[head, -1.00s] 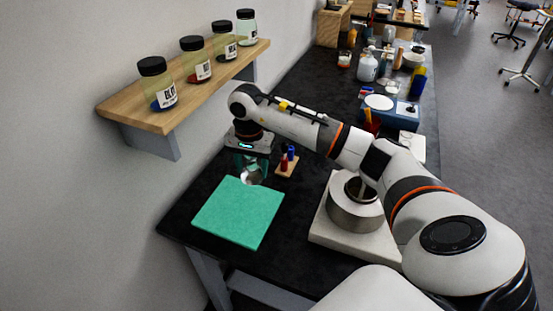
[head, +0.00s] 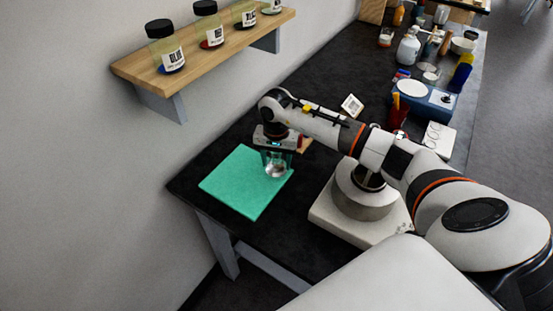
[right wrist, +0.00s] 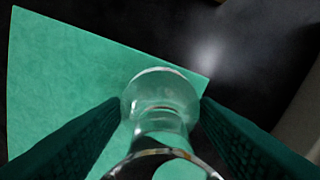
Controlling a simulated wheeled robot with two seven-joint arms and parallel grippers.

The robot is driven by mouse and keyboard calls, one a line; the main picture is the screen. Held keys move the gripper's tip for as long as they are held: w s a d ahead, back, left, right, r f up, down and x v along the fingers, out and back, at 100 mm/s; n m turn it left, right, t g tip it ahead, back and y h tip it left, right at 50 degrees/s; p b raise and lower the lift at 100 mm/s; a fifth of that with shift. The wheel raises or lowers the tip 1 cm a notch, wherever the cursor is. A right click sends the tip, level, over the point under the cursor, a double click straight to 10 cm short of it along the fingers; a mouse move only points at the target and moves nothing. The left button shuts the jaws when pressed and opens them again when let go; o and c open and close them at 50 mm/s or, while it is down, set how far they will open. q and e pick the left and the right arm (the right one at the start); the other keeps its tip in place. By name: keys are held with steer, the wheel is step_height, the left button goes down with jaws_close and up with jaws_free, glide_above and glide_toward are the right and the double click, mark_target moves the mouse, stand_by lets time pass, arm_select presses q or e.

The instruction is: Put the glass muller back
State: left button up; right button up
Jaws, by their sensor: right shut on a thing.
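The glass muller (head: 275,170) is clear, with a round flat foot and a narrower neck. In the right wrist view the muller (right wrist: 162,110) stands between the two dark green fingers. My right gripper (head: 276,160) is shut on it, over the right corner of the green mat (head: 240,188). In the right wrist view the mat (right wrist: 60,80) lies below and left of the muller. I cannot tell whether the muller's foot touches the mat. My left gripper is not in view.
A grey round device on a pale slab (head: 335,220) stands right of the mat, under my right arm. A wooden shelf (head: 150,72) with several labelled jars hangs on the wall at upper left. A blue box (head: 425,100) and bottles crowd the bench further back.

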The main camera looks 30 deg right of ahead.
steer(key=shift+a+f, duration=0.1)
steer(key=shift+f, duration=0.35)
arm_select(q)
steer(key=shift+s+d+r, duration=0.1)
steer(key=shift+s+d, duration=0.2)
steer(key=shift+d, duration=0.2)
arm_select(e)
steer(key=shift+f+b, duration=0.2)
steer(key=shift+b, duration=0.1)
steer(key=o, duration=1.3)
steer(key=shift+c, duration=0.2)
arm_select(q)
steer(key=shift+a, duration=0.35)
arm_select(e)
steer(key=shift+r, duration=0.1)
